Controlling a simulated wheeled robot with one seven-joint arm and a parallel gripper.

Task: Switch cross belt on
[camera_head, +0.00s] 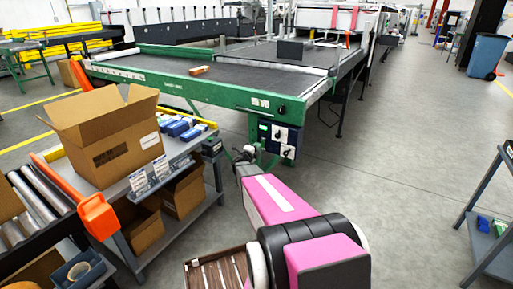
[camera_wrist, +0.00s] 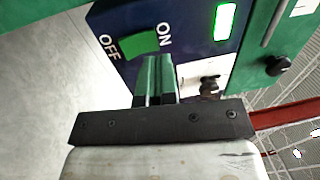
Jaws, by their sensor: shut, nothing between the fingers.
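The cross belt (camera_head: 235,78) is a wide dark belt in a green frame, with a small orange-brown box (camera_head: 199,71) on it. A dark blue control box (camera_head: 279,137) hangs at the frame's near corner. In the wrist view the blue panel (camera_wrist: 185,15) shows a green rocker switch (camera_wrist: 141,43) between the words OFF and ON, and a lit green light (camera_wrist: 224,21). My gripper (camera_wrist: 157,62) is shut and empty, its fingertips beside the switch near the ON side. I cannot tell whether they touch it. In the head view my gripper (camera_head: 244,154) is small, left of the box.
A grey cart (camera_head: 170,172) with an open cardboard box (camera_head: 108,135) and small blue packets stands at the left. A black knob (camera_wrist: 209,84) is beside the panel. The floor (camera_head: 400,150) to the right is clear up to a dark shelf (camera_head: 492,215) and a blue bin (camera_head: 486,56).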

